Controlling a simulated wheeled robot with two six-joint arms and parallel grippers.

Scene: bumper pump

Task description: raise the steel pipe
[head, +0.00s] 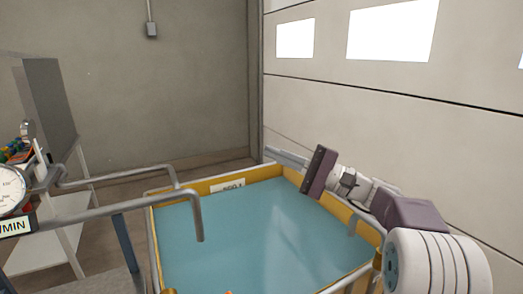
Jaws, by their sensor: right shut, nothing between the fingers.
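A grey bent steel pipe (120,207) comes in from the left, runs over the near left edge of the tank, and turns down at its end above the blue surface. A thinner grey bent bar (115,176) runs behind it and meets it near the bend. My right gripper (316,172) is shut and empty, held above the tank's far right corner. It is well to the right of the pipe and apart from it. My left gripper is out of view.
The yellow-rimmed tank (240,184) with a blue surface fills the lower middle. A round dial gauge (10,190) stands at the left edge, near a light table (47,250) by the wall. Open air lies between pipe and right gripper.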

